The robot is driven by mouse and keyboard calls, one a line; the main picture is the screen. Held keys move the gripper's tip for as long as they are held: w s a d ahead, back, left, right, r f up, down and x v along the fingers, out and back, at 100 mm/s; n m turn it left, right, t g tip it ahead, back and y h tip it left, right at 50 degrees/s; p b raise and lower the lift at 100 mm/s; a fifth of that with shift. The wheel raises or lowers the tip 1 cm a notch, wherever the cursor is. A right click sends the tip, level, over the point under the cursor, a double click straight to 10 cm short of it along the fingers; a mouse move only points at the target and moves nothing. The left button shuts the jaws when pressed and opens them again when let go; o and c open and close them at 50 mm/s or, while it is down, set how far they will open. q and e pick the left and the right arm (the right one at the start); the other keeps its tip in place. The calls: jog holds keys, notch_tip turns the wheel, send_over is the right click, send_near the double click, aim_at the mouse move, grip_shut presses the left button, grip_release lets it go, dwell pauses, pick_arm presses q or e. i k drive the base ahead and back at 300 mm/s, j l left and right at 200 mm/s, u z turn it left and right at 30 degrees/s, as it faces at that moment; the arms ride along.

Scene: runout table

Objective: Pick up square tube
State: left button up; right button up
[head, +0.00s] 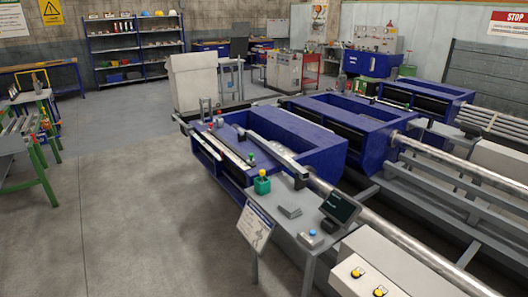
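No gripper of mine shows in the head view. I cannot tell for certain which piece is the square tube. A long grey bar (272,151) lies slanted across the near blue machine table (300,127), and its cross-section is too small to judge. Several thin pale lengths (15,127) lie on the green-legged rack at the far left, also too small to tell apart. Long shiny tubes, such as the one at the right (455,172), look round and run out from the blue machines.
A pale cabinet (365,263) with yellow buttons is at bottom right. Blue shelves (135,46) stand at the back. The concrete floor (130,200) at left is clear.

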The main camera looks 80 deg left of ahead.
aim_at(305, 174)
jog(key=u, duration=2.85)
jog(key=i+l+u, duration=0.15)
jog(key=i+l, duration=0.4)
jog(key=i+j+z, duration=0.1)
jog(key=i+j, duration=1.15)
jog(key=i+j+z, duration=0.15)
jog(key=i+j, duration=0.45)
jog(key=i+j+z, duration=0.1)
jog(key=i+j, duration=0.45)
jog(key=j, duration=0.25)
